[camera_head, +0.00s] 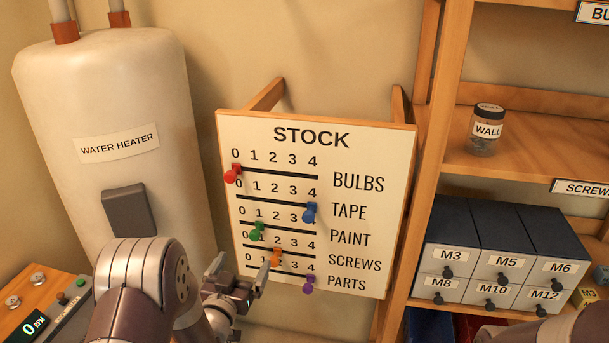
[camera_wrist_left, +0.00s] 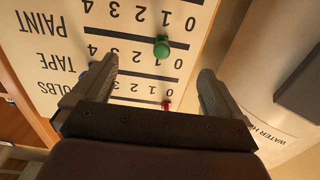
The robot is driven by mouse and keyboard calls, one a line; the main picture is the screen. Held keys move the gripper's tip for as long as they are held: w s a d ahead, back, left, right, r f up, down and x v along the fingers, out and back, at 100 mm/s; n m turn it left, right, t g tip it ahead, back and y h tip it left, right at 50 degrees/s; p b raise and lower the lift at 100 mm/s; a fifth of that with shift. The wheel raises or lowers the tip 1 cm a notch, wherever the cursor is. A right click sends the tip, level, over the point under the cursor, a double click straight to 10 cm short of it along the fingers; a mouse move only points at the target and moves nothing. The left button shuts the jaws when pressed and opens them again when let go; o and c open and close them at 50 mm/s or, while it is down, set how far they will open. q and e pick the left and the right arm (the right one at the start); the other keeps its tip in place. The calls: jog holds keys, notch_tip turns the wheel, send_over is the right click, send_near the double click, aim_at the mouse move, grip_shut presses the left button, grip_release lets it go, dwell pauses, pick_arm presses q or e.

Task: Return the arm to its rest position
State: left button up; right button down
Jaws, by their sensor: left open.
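My left gripper (camera_head: 240,270) is open and empty, in front of the lower left edge of the STOCK board (camera_head: 290,137). In the left wrist view its two fingers (camera_wrist_left: 155,78) stand apart, with nothing between them but the board behind. A green peg (camera_head: 257,232) sits near 1 on the PAINT row; it also shows in the wrist view (camera_wrist_left: 161,47). A red peg (camera_head: 233,173) is at 0 on BULBS and a blue peg (camera_head: 310,212) at 4 on TAPE. An orange peg (camera_head: 276,257) is near 2 on SCREWS, a purple peg (camera_head: 309,284) near 4 on PARTS.
A white water heater (camera_head: 110,90) stands left of the board. At right, a wooden shelf (camera_head: 545,160) holds a jar (camera_head: 486,130) and grey labelled drawers (camera_head: 500,250). A panel with a display (camera_head: 35,325) is at lower left. Part of my right arm (camera_head: 570,328) shows at lower right.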

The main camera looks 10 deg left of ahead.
pick_arm(q)
jog(key=s+f+n+g+y, duration=0.1)
jog(key=s+f+g, duration=0.7)
jog(key=f+g, duration=0.25)
jog(key=s+d+r+g, duration=0.3)
jog(key=s, duration=0.3)
jog(key=s+d+r+g, duration=0.3)
jog(key=s+r, duration=0.1)
jog(key=s, duration=0.3)
jog(key=shift+s+d+r+m, duration=0.15)
jog(key=shift+r+m, duration=0.05)
jog(key=shift+m, duration=0.2)
dwell(3.0)
